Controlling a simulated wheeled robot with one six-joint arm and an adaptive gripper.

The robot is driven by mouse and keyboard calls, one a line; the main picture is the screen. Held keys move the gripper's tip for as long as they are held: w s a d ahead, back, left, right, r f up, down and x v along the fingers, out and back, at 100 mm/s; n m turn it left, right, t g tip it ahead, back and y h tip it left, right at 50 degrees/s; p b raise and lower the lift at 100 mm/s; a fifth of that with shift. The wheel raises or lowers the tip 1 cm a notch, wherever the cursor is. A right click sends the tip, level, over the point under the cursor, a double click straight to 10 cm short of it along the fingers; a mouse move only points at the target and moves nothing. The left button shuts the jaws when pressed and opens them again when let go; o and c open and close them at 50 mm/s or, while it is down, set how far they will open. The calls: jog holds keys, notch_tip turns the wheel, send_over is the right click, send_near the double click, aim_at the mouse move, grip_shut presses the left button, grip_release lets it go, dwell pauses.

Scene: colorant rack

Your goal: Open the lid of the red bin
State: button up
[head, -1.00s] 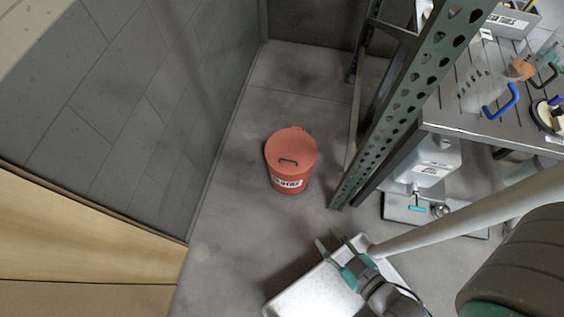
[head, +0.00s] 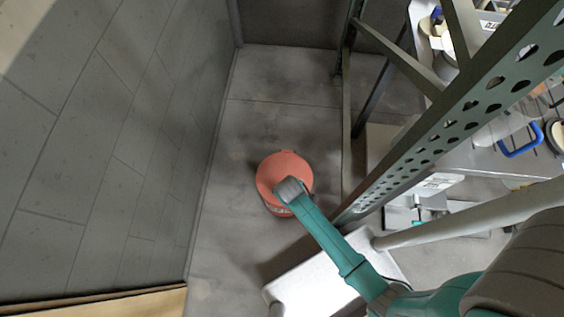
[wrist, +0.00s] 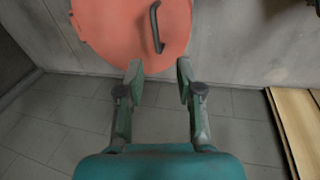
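The red bin (head: 270,172) stands on the concrete floor between the grey tiled wall and the metal rack. Its round lid looks shut. In the wrist view the red lid (wrist: 105,28) fills the top, with its dark curved handle (wrist: 156,28) just beyond my fingertips. My gripper (wrist: 158,82) is open and empty, its two fingers apart at the lid's near edge. In the head view my arm's end covers the handle and part of the lid, and the fingers are hidden there.
The green perforated rack post (head: 440,125) stands right of the bin, close to my arm. Shelves with bottles and a blue handle (head: 520,145) are at the right. The tiled wall (head: 110,150) is on the left. Floor behind the bin (head: 285,85) is clear.

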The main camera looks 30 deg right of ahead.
jog(key=shift+n+g, duration=0.4)
jog(key=shift+g, duration=0.1)
jog(key=w+f, duration=0.1)
jog(key=f, duration=0.2)
jog(key=w+f, duration=0.1)
jog(key=f, duration=0.3)
jog(key=w+f, duration=0.2)
jog(key=f, duration=0.1)
jog(key=shift+d+f, duration=0.3)
jog(key=shift+d, duration=0.05)
grip_shut()
